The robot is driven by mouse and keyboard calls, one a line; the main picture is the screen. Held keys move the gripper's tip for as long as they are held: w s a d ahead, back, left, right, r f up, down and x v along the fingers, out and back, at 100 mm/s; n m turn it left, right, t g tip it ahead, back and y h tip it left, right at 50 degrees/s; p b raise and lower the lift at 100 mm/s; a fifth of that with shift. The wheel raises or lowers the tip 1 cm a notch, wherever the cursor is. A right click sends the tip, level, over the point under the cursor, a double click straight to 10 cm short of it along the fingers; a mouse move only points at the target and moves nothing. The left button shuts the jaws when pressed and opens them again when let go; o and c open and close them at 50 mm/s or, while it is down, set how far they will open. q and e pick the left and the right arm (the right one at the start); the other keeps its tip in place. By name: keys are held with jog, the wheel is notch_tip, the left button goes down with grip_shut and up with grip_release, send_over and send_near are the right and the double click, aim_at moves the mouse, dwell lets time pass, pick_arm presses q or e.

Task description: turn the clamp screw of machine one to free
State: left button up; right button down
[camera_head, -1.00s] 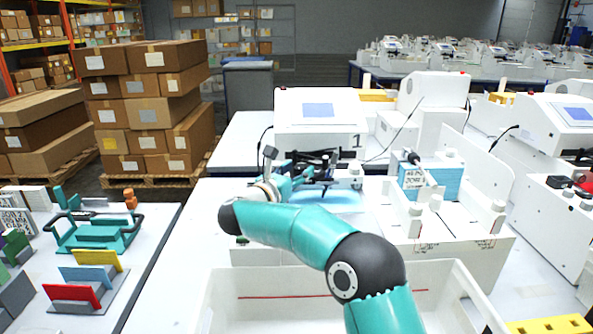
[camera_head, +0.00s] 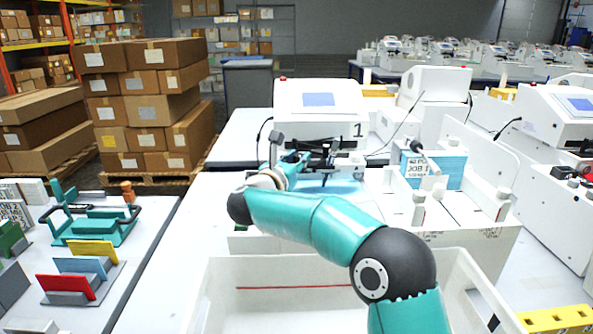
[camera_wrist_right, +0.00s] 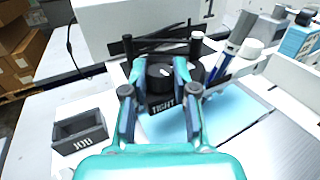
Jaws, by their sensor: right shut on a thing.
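Machine one (camera_head: 318,127), a white plotter marked "1" with a blue screen, stands in the middle of the head view. My right gripper (camera_head: 318,153) is at its front, by the dark pen carriage. In the right wrist view the fingers (camera_wrist_right: 160,78) are shut on the black round knob of the clamp screw (camera_wrist_right: 159,72), one on each side. A short white pointer mark shows on the knob's top. A label reading "TIGHT" (camera_wrist_right: 163,108) lies just in front of it. The fingers hide the knob's sides and any other label. My left gripper is not in view.
A grey box marked "JOB" (camera_wrist_right: 80,134) sits to the left. A white bin (camera_head: 290,287) lies below my right arm. Blue job boxes (camera_head: 432,171) stand to the right. A side table with colored plates (camera_head: 82,266) is at left.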

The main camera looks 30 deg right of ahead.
jog(key=n+t+y+b, duration=0.1)
jog(key=b, duration=0.2)
jog(key=n+t+y+b, duration=0.3)
jog(key=t+y+b, duration=0.1)
jog(key=b, duration=0.1)
jog(key=shift+s+d+f+n+b, duration=0.2)
jog(key=shift+s+d+n+b, duration=0.1)
jog(key=n+t+y+b, duration=0.1)
jog(key=n+y, duration=0.1)
jog(key=y, duration=0.1)
jog(key=shift+d+r+t+b, duration=0.1)
jog(key=shift+r+t+b, duration=0.1)
jog(key=shift+t+b, duration=0.2)
jog(key=shift+n+y, duration=0.5)
jog(key=shift+y, duration=0.1)
jog(key=shift+t, duration=0.3)
jog(key=c, duration=0.9)
grip_release()
